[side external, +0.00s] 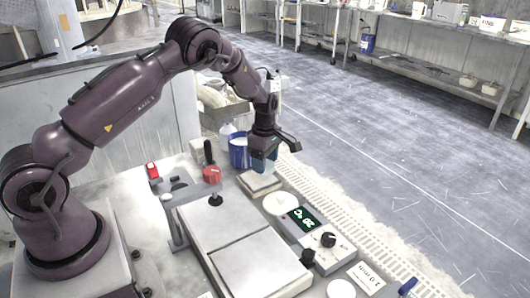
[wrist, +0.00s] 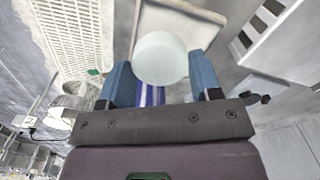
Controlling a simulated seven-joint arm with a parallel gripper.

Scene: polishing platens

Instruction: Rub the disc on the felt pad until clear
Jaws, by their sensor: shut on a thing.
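My gripper (wrist: 160,88) has blue fingers, and they are shut on a pale, cloudy round disc (wrist: 160,58) in the wrist view. In the side view my gripper (side external: 264,168) points down just above a square, light pad in a low tray (side external: 260,186), which looks like the felt pad. In the wrist view the pad (wrist: 205,38) lies behind the disc, which covers part of it. The disc is hard to make out in the side view. I cannot tell whether it touches the pad.
A hotplate-like unit with a white round top (side external: 280,204) and a green-digit display (side external: 303,218) stands right of the pad. A blue-and-white container (side external: 239,151) is behind, and a red knob (side external: 212,174) is left. A large flat plate (side external: 258,264) lies in front.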

